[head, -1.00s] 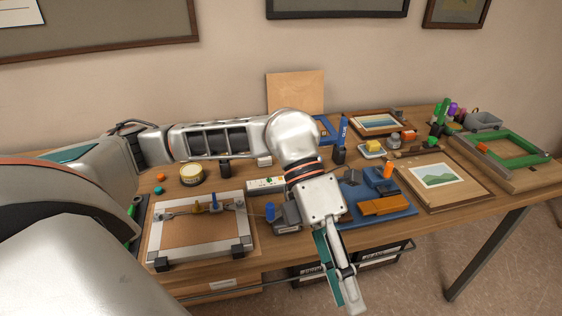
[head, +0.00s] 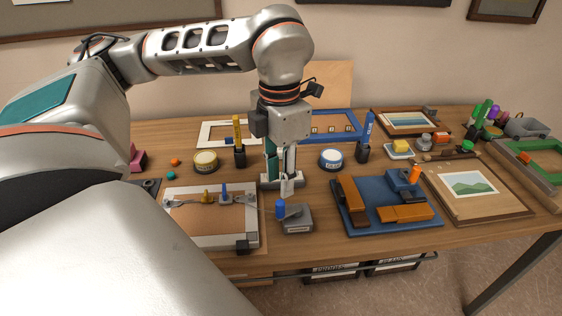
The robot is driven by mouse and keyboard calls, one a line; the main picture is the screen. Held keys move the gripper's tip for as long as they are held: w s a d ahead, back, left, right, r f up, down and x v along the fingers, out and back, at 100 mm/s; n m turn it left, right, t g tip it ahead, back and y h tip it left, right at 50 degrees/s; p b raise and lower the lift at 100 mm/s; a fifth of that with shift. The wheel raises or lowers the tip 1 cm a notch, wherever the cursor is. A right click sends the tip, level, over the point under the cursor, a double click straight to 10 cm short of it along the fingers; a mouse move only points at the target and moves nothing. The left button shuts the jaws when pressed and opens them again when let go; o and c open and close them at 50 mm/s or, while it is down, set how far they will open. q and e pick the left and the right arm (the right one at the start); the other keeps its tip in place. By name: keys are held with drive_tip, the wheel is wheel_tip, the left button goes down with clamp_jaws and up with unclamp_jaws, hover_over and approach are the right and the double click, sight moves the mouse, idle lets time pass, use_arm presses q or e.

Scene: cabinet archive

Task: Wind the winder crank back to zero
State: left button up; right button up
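The winder (head: 298,220) is a small grey box with a pale label on its front, near the front edge of the table. Its crank shows as an upright blue knob (head: 280,208) at the box's left side. My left gripper (head: 280,186) points down just behind and above the knob, apart from it as far as I can tell. Its two fingers, one with a teal face, stand apart with nothing seen between them. Any scale or zero mark on the winder is too small to read. My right gripper is not in view.
A frame with clamps (head: 188,241) lies left of the winder. A blue tray (head: 360,227) with orange and brown blocks lies right. A white strip (head: 297,180) sits behind the gripper. A round tin (head: 331,159) and pens stand further back.

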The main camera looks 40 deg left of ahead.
sight(280, 202)
use_arm(q)
wheel_tip(280, 202, down, 7)
drive_tip(key=b, duration=0.4)
drive_tip(key=shift+b, duration=0.3)
drive_tip(key=shift+r, duration=0.15)
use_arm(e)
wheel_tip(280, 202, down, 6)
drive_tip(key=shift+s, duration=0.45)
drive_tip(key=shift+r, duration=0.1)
use_arm(q)
drive_tip(key=shift+f, duration=0.35)
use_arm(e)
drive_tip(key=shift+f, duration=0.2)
use_arm(q)
drive_tip(key=shift+c, duration=0.3)
clamp_jaws()
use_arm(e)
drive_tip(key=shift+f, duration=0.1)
